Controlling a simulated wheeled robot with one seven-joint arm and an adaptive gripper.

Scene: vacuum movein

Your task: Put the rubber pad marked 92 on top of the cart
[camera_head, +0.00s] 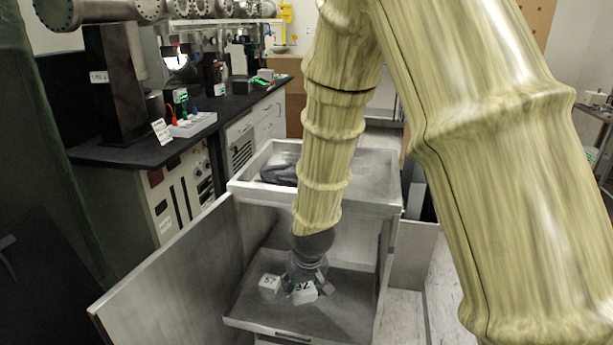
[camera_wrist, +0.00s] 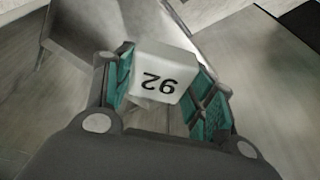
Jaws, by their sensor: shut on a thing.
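The white block-like pad marked 92 (camera_head: 304,292) is between the fingers of my gripper (camera_head: 308,283), over the cart's lower shelf (camera_head: 262,320). In the wrist view, my gripper (camera_wrist: 165,88) is shut on the pad (camera_wrist: 160,70), with green-lined fingers on either side and the number upside down. I cannot tell whether the pad touches the shelf. The cart's top (camera_head: 372,178) is a pale, rimmed surface above and behind my gripper. My arm hides part of it.
A second white marked pad (camera_head: 269,283) lies on the lower shelf, left of my gripper. A dark object (camera_head: 279,174) lies on the cart's top, at the left. An open metal door panel (camera_head: 165,275) stands left of the cart. A bench (camera_head: 150,150) with equipment is farther left.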

